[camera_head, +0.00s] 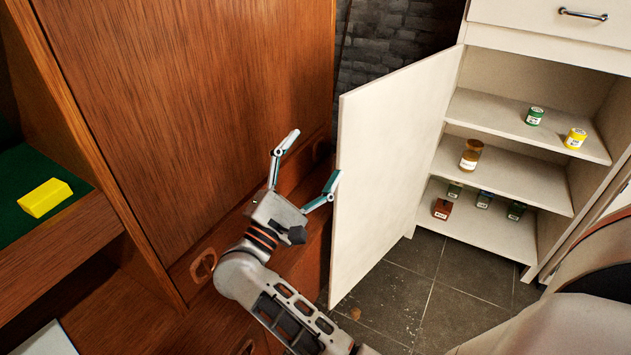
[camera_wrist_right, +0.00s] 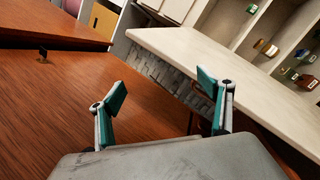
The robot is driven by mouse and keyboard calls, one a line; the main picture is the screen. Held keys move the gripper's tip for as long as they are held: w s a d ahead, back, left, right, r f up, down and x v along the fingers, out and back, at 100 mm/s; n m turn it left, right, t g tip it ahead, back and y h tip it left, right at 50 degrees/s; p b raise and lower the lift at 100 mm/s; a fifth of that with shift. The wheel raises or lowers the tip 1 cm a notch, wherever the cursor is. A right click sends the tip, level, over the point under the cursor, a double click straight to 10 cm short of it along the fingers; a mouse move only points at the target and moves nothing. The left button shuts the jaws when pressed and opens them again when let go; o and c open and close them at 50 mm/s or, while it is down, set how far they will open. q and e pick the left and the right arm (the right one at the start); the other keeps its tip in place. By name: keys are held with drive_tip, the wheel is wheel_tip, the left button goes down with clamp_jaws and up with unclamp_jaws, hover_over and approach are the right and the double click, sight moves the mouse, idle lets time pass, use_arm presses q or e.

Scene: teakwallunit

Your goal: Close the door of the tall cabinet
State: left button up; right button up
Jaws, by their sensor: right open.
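The white cabinet (camera_head: 480,62) stands at the right of the head view. Its door (camera_head: 385,165) is swung wide open toward the left and shows as a pale panel. In the right wrist view the door (camera_wrist_right: 220,70) runs diagonally across the upper right. My right gripper (camera_head: 316,160) is open and empty. In the head view it appears just left of the door's free edge, one finger close to that edge; I cannot tell whether they touch. In the right wrist view both fingertips (camera_wrist_right: 162,80) show with nothing between them. My left gripper is out of view.
A large brown wooden unit (camera_head: 200,100) fills the left, close to my right arm. A yellow block (camera_head: 45,197) lies on its green shelf. Several small jars, including a green one (camera_head: 535,116), stand on the cabinet shelves.

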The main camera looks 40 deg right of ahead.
wheel_tip(320, 180, down, 9)
drive_tip(key=w+m+g+y+b, duration=0.2)
drive_tip(key=m+g+y+b, duration=0.15)
drive_tip(key=m, duration=0.55)
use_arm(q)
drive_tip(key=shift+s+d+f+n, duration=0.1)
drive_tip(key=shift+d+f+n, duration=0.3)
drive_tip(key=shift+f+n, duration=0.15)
use_arm(e)
drive_tip(key=w+d+m, duration=0.1)
drive_tip(key=d, duration=0.6)
drive_tip(key=shift+w+d+g, duration=0.2)
drive_tip(key=shift+d+g, duration=0.1)
drive_tip(key=shift+g, duration=0.15)
drive_tip(key=c, duration=1.2)
